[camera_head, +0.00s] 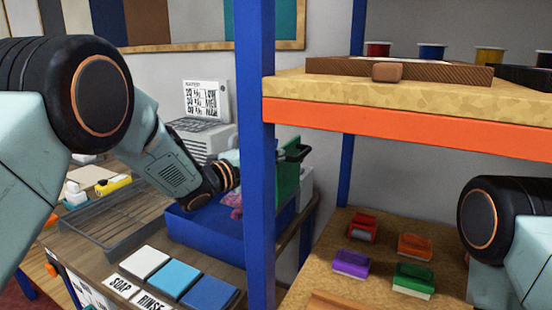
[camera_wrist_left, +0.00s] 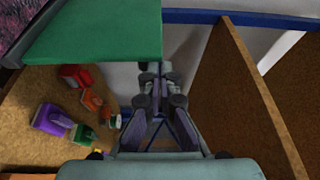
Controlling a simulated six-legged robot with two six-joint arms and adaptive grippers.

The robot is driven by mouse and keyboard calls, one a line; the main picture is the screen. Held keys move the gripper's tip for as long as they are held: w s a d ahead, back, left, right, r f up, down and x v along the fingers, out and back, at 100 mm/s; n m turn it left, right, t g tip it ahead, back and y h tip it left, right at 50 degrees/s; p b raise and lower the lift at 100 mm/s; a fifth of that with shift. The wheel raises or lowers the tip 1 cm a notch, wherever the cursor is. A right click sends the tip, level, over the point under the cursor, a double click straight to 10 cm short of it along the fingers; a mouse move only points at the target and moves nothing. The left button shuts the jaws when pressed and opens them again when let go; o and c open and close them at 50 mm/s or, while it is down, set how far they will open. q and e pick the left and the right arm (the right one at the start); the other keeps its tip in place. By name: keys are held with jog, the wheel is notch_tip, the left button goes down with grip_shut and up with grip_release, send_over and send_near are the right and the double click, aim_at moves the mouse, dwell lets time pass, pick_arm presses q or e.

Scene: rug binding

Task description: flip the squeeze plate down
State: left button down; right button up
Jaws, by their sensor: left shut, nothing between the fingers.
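The squeeze plate (camera_head: 289,178) is a green panel standing roughly upright at the right end of the blue tub (camera_head: 205,235). A dark bar shows near its top. The blue shelf post hides part of it. In the left wrist view the green plate (camera_wrist_left: 100,32) fills the upper left. My left gripper (camera_wrist_left: 154,75) is shut and empty, just right of the plate's edge in that view; I cannot tell if it touches. In the head view my left wrist reaches over the tub, and the post hides its fingers. My right arm shows at the right edge, its gripper out of view.
The blue post (camera_head: 254,150) and orange-edged shelf (camera_head: 400,127) stand close to my left arm. Several coloured blocks or brushes, including a purple one (camera_head: 351,263), lie on the lower shelf. A slatted grey tray (camera_head: 120,222) and blue pads (camera_head: 173,277) sit beside the tub.

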pick_arm(q)
jog(key=w+a+f+n+t+b, duration=0.2)
jog(key=a+f+n+b, duration=0.1)
jog(key=a+n, duration=0.3)
jog(key=w+a+f+n+t+b, duration=0.2)
jog(key=w+a+f+n+b, duration=0.1)
jog(key=a+n, duration=0.3)
jog(key=shift+w+a+f+b, duration=0.3)
jog(key=shift+a+f+b, duration=0.3)
jog(key=shift+b, duration=0.25)
